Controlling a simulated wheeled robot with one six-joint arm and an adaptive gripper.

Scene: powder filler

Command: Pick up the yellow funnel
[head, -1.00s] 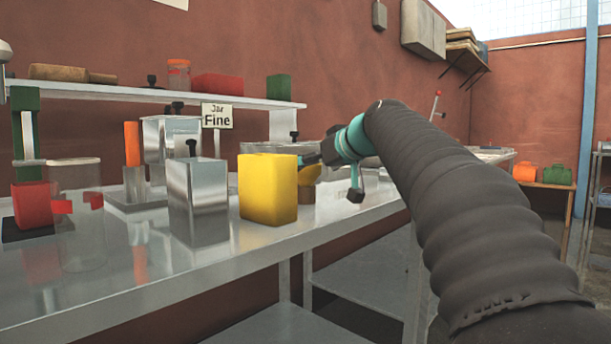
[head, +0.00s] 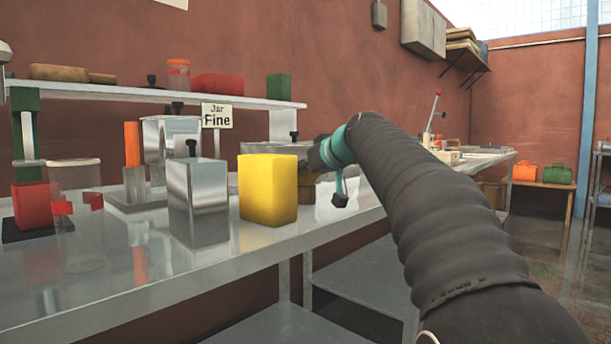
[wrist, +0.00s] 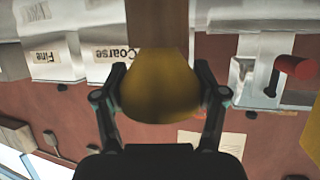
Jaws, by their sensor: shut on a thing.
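The yellow funnel (wrist: 158,92) fills the middle of the wrist view, slightly blurred. My gripper (wrist: 160,82) has a finger on each side of it and is shut on it. A brown piece (wrist: 158,22) adjoins the funnel in that view; I cannot tell whether they touch.
The yellow container (head: 268,190) stands close to my wrist, with a metal canister (head: 198,200) left of it. A "Fine" sign (head: 216,116) is behind. "Fine" (wrist: 50,60) and "Coarse" (wrist: 112,62) labels show upside down in the wrist view. The bench front (head: 150,280) is clear.

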